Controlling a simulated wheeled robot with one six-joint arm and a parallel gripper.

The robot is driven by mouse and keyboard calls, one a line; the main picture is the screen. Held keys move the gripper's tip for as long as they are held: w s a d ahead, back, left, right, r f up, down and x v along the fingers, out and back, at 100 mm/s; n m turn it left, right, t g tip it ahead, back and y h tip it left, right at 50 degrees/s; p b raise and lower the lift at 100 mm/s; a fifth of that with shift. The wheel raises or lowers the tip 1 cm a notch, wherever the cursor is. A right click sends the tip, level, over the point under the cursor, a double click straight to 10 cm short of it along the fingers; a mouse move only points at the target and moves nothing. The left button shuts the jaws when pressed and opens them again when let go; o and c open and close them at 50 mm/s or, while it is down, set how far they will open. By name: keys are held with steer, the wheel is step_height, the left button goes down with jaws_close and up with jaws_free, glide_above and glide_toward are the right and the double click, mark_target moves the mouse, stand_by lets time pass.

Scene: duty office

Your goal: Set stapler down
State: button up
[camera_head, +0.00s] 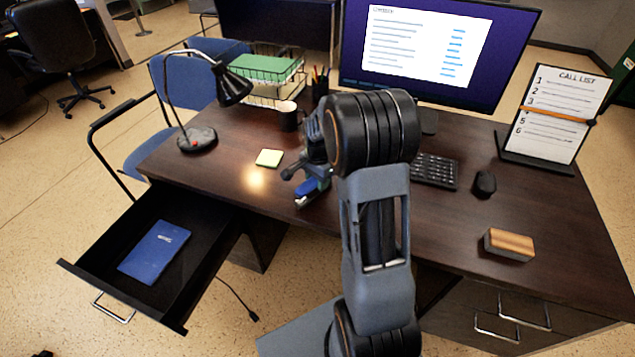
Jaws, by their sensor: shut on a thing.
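A blue stapler (308,193) is in my gripper (302,177), over the front part of the dark wooden desk (455,229). My gripper is shut on it. Part of the stapler is hidden by the fingers, and my arm hides the desk to the right of it. I cannot tell whether the stapler touches the desk top.
A yellow note pad (269,158) lies left of my gripper. A mug (289,115), a lamp (197,138) and a wire tray (270,97) stand behind. An open drawer (97,262) holding a blue book (155,251) juts out at the left. A wooden block (509,244) lies at the right.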

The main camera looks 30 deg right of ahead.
steer(key=shift+f, duration=0.4)
steer(key=shift+f, duration=0.15)
steer(key=o, duration=1)
steer(key=shift+o, duration=0.2)
step_height(320, 180, up, 12)
steer(key=shift+f+p, duration=0.25)
steer(key=shift+p, duration=0.45)
steer(key=s+a+r+n+t, duration=0.1)
steer(key=s+a+n, duration=0.4)
steer(key=s+n, duration=0.2)
steer(key=s+a+r+n+t, duration=0.1)
steer(key=s+a+n+t, duration=0.1)
steer(key=s+a+n, duration=0.4)
steer(key=shift+s+a+r+n, duration=0.2)
steer(key=shift+s+n, duration=0.3)
steer(key=shift+s, duration=1.55)
